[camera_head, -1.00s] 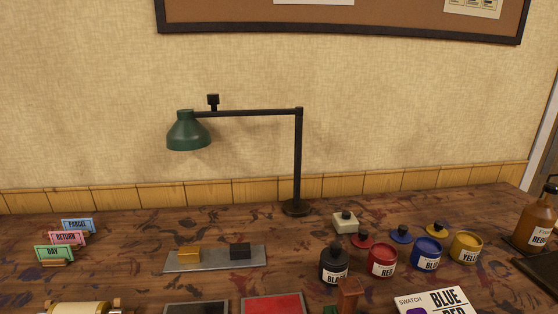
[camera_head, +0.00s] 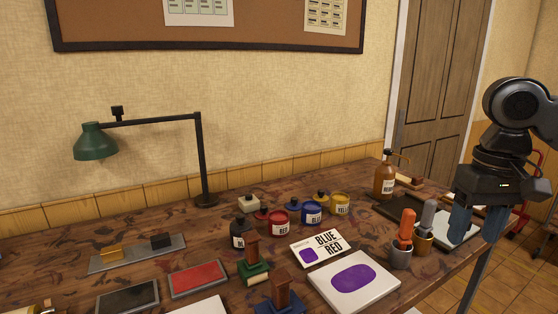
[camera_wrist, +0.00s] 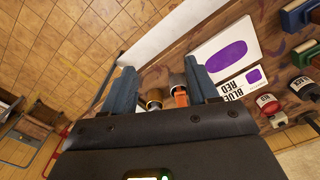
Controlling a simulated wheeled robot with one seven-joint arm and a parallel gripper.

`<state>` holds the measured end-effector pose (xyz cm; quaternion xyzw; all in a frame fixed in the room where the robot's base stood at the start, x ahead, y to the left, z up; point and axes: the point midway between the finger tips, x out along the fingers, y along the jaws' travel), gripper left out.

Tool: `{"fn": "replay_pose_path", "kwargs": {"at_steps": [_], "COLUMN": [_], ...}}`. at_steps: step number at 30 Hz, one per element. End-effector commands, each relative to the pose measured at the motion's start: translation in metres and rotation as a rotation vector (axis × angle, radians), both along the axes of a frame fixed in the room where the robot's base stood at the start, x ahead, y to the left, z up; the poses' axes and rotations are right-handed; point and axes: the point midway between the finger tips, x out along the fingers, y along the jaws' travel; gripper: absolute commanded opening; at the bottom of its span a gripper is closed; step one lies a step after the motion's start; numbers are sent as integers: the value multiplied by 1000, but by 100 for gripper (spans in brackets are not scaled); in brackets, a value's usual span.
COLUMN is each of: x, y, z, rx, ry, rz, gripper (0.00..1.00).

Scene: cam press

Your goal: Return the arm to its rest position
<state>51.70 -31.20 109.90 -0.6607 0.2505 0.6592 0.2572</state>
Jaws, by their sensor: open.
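My gripper (camera_head: 475,222) is at the right of the head view, fingers pointing down, over or in front of the table's right end. Its two blue fingers are apart. In the wrist view my gripper (camera_wrist: 160,88) is open with nothing held between the fingers. An orange-handled tool (camera_head: 406,228) and a grey-handled tool (camera_head: 428,216) stand in small cups just left of my gripper in the head view. In the wrist view these cups show beyond and between the fingertips.
The wooden table (camera_head: 60,262) holds ink jars (camera_head: 312,213), a brown bottle (camera_head: 384,180), a swatch card (camera_head: 318,247), a white sheet with a purple patch (camera_head: 353,281), stamps (camera_head: 253,268) and a red pad (camera_head: 198,279). A green lamp (camera_head: 96,143) stands behind. Tiled floor (camera_head: 525,270) lies right of the table.

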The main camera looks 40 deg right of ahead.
Motion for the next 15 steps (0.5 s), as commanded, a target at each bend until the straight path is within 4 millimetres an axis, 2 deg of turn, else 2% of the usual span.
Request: {"fn": "replay_pose_path", "kwargs": {"at_steps": [8, 15], "x": [39, 87], "y": [20, 48], "z": [-1, 2], "rx": [34, 80], "ry": [-127, -299], "rz": [63, 136], "gripper": [59, 59]}}
